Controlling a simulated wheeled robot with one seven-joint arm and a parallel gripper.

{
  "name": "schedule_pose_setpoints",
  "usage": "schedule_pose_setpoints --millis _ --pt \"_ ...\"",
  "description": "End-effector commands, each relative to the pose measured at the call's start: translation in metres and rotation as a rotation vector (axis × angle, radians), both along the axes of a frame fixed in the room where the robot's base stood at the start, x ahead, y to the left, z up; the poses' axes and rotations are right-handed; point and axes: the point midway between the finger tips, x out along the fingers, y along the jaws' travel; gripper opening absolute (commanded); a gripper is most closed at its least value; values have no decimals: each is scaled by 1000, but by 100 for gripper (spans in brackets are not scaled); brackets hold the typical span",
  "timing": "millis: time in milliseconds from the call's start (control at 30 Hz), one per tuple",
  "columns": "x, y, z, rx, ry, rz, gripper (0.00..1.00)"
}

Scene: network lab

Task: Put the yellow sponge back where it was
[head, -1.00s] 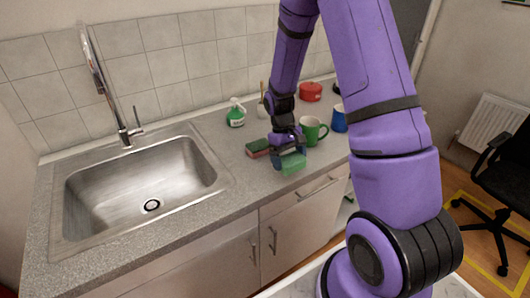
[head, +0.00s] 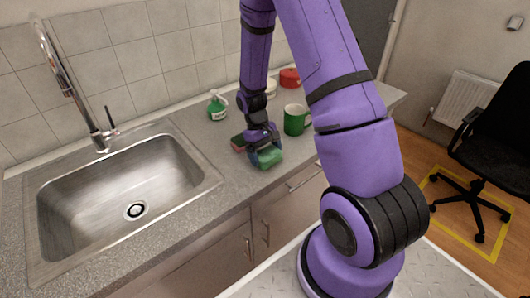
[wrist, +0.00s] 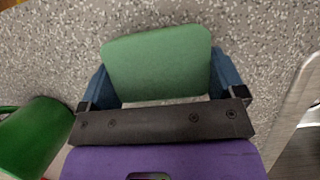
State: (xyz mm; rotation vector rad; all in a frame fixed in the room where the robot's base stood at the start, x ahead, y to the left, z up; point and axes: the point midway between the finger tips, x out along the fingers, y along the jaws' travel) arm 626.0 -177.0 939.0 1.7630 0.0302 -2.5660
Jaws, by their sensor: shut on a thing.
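My gripper (head: 263,146) is shut on a sponge (head: 268,158) near the counter's front edge, to the right of the sink. In the wrist view the held sponge (wrist: 158,65) shows a plain green top face between my two blue fingers. No yellow shows on it in either view. I cannot tell whether it touches the counter. A second sponge (head: 238,143), green on top and red below, lies just behind and left of my gripper, partly hidden by it.
A green mug (head: 296,119) stands close to the right of my gripper; it also shows in the wrist view (wrist: 36,137). A green-and-white bottle (head: 217,106) and a red pot (head: 289,78) stand farther back. The sink (head: 125,195) is at left. Counter between sink and gripper is clear.

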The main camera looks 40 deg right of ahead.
Motion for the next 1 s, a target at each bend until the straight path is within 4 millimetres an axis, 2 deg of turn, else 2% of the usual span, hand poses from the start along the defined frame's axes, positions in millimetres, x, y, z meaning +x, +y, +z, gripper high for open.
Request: schedule_pose_setpoints --millis 33,67,100,333,467,1000 --pt "0 0 -1 0 0 0 91" --pt "0 0 -1 0 0 0 98" --pt "0 0 -1 0 0 0 100" --pt "0 0 0 0 0 0 100" --pt "3 0 8 0 -2 0 100" --pt "37 1 98 -1 -3 0 100"
